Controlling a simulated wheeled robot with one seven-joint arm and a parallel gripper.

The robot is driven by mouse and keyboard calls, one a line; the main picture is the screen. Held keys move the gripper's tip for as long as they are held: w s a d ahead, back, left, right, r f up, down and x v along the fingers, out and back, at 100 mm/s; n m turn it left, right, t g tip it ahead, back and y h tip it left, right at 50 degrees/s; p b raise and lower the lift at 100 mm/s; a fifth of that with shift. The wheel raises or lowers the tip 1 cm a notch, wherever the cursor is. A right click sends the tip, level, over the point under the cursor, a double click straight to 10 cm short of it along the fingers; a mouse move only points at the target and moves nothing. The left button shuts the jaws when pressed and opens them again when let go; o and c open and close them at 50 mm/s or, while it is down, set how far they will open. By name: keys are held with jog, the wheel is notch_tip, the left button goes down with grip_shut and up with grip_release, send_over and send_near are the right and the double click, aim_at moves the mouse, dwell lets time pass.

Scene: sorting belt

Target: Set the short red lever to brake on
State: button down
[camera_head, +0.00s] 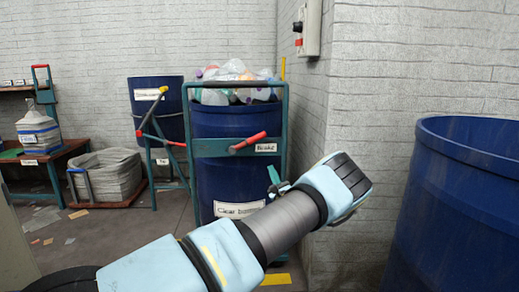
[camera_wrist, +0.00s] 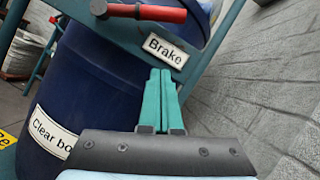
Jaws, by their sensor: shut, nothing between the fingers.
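The short red lever (camera_head: 249,142) sits on the teal crossbar of a frame in front of a blue barrel (camera_head: 218,175). My gripper's green fingers (camera_wrist: 160,72) are shut together and empty, just below the label in that view. In the head view my gripper (camera_head: 272,175) is below the crossbar's right end, apart from the lever.
The barrel is heaped with plastic bottles (camera_head: 236,78). A second barrel (camera_head: 157,100) with a yellow-tipped lever (camera_head: 153,107) stands behind left. A large blue barrel (camera_head: 460,215) stands at right. A brick wall (camera_head: 345,140) runs close on the right.

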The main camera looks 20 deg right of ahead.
aim_at(263, 148)
jog(key=shift+w, duration=0.1)
jog(key=x, duration=1)
jog(key=shift+a+b, duration=0.1)
jog(key=shift+b, duration=0.2)
jog(key=shift+s+a+r, duration=0.15)
jog(key=shift+a+r, duration=0.05)
jog(key=shift+r, duration=0.3)
jog(key=shift+s+a+r, duration=0.1)
jog(key=shift+a+r, duration=0.1)
jog(key=shift+r, duration=0.3)
jog(key=shift+s+a+r+p, duration=0.1)
jog(key=shift+a+r+p, duration=0.2)
jog(key=shift+a+r, duration=0.3)
jog(key=shift+d+r, duration=0.1)
jog(key=shift+r, duration=0.1)
jog(key=shift+r+n+y, duration=0.25)
jog(key=shift+n+y, duration=0.15)
jog(key=shift+n, duration=0.1)
